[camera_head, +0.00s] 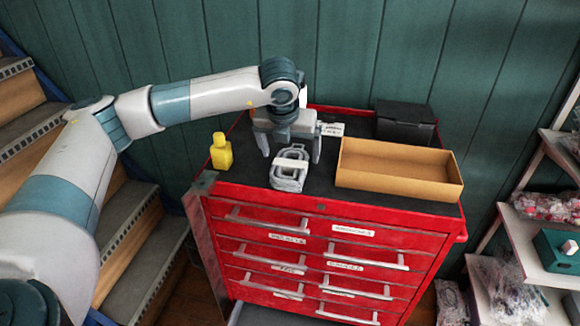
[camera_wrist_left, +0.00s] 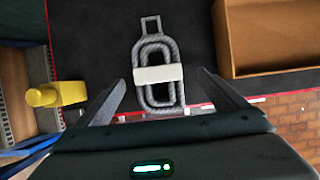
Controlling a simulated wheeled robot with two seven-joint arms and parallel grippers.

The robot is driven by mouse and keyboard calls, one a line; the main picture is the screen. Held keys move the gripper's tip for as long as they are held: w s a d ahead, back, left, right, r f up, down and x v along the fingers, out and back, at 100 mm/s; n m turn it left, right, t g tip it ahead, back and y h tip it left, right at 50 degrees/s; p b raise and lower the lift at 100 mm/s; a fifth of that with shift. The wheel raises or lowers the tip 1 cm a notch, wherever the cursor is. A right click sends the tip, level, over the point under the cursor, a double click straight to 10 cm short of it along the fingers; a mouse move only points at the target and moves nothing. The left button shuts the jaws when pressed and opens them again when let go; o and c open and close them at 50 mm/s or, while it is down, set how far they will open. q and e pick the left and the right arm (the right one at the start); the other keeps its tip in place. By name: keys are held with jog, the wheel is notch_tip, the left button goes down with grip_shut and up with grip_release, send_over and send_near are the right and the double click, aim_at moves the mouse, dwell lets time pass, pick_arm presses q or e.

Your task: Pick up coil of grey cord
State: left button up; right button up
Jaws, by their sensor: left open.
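The coil of grey cord (camera_head: 289,168) lies on the dark top of the red tool cabinet, near its front edge. A pale band wraps its middle, and it also shows in the left wrist view (camera_wrist_left: 155,50). My left gripper (camera_head: 291,156) is just above and behind the coil in the head view, fingers pointing down. Its fingers are apart and empty, and in the left wrist view (camera_wrist_left: 165,90) they stand on either side of the coil without visibly gripping it. My right gripper is not in view.
A yellow bottle (camera_head: 221,152) stands left of the coil. An open tan tray (camera_head: 400,184) is at the right, with a black box (camera_head: 405,122) behind it. The red cabinet (camera_head: 330,222) has labelled drawers. Shelves (camera_head: 540,235) stand at the right, stairs at the left.

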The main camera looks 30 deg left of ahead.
aim_at(290, 163)
pick_arm(q)
jog(key=shift+w+a+f+p, duration=0.1)
jog(key=shift+a+f+p, duration=0.15)
jog(key=shift+f+p, duration=0.4)
jog(key=shift+p+x, duration=0.45)
jog(key=shift+x, duration=0.6)
jog(key=shift+a+f, duration=0.1)
jog(key=shift+f, duration=0.25)
jog(key=shift+w+f, duration=0.1)
jog(key=shift+f, duration=0.05)
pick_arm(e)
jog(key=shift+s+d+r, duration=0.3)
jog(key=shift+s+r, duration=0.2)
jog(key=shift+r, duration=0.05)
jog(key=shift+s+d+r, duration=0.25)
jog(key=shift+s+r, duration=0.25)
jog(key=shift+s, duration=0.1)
pick_arm(q)
jog(key=c, duration=1.2)
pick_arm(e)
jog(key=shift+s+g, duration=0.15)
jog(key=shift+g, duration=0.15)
